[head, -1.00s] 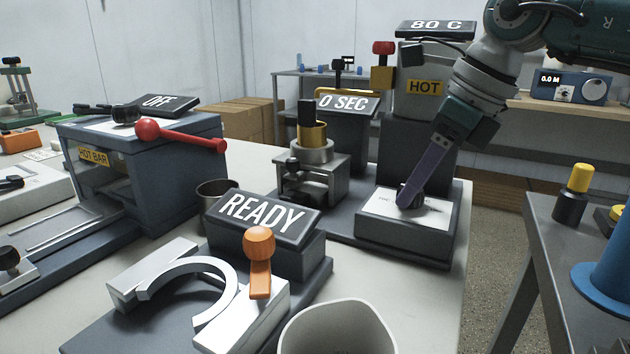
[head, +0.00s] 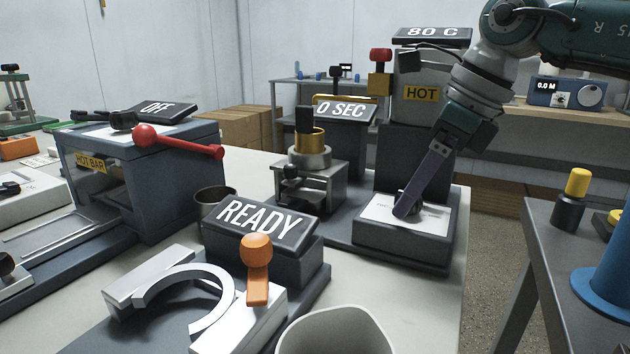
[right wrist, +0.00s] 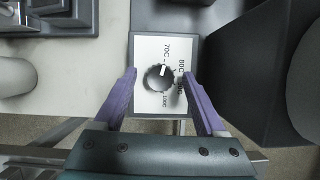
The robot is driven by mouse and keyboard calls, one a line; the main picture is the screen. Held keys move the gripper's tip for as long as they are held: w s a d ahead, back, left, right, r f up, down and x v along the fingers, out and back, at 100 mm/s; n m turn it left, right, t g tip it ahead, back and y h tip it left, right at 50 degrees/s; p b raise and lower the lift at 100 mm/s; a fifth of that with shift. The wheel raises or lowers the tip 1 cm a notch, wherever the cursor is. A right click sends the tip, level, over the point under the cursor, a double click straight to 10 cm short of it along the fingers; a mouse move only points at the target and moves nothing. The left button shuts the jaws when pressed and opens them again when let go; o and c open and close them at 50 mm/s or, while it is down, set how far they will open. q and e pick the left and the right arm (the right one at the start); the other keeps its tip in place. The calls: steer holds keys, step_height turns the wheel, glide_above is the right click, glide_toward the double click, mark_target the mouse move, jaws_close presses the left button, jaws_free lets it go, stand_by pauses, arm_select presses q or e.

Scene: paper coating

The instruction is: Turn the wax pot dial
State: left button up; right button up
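The wax pot (head: 418,110) is a grey box labelled HOT, with a display (head: 432,36) reading 80 C on top. Its dial (right wrist: 158,77) is a black knob with a white mark, on a white panel (right wrist: 149,48) with printed temperatures including 70C and 80C. My right gripper (right wrist: 159,74) is open, its purple fingers on either side of the dial, with a gap showing beside the knob. In the head view, the right gripper (head: 402,210) reaches down to the panel and largely hides the dial. My left gripper is not in view.
A brass-topped stand (head: 310,155) and a READY box (head: 262,235) with an orange lever stand left of the panel. A hot bar box (head: 170,180) with a red handle is further left. A side table (head: 540,225) stands right, across a floor gap.

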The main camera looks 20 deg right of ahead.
steer(key=v, duration=1)
steer(key=shift+p, duration=0.45)
